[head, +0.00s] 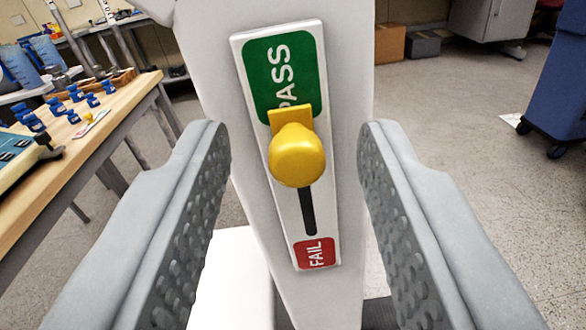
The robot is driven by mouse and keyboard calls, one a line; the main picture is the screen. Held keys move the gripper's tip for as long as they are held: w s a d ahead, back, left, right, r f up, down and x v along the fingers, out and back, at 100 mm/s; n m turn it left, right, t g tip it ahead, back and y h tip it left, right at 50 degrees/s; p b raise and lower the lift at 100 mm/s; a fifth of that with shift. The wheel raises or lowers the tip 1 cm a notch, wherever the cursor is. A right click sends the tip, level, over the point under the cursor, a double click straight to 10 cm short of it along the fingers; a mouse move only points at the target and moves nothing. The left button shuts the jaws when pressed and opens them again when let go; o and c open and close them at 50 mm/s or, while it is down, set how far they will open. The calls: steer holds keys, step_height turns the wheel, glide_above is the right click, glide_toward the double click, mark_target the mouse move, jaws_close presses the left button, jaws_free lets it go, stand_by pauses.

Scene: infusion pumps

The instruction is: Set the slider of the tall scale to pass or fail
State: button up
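The scale's pass/fail plate (327,225) is a white strip on a pale grey column (352,60), tilted a little in the view. A green PASS label (263,60) is at its top and a red FAIL label (316,253) at its bottom. The yellow slider knob (297,155) sits at the upper part of the dark slot (307,212), against the lower end of the green label and partly covering it. My gripper (293,145) is open, one finger on each side of the knob and apart from it. Nothing is between the fingers but the knob ahead.
A blue wheeled bin (560,90) stands at the right. Cardboard and grey boxes (390,42) lie at the back.

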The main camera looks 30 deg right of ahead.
steer(key=v, duration=1.7)
steer(key=shift+s, duration=0.2)
steer(key=shift+a, duration=0.1)
steer(key=s+d+r+n+t+y, duration=0.25)
steer(key=r+y, duration=0.25)
steer(key=r, duration=0.4)
steer(key=s+d+r+n+t+y, duration=0.25)
steer(key=r+y, duration=0.25)
steer(key=r, duration=0.5)
steer(key=s+d+r+n, duration=0.1)
steer(key=s+d+n, duration=0.1)
steer(key=s, duration=0.7)
steer(key=s+d+r+n+g+y, duration=0.1)
steer(key=s+d, duration=0.3)
steer(key=s, duration=0.6)
steer(key=shift+d+r+n+y, duration=0.35)
steer(key=shift+r+n, duration=0.15)
steer(key=shift+n, duration=0.4)
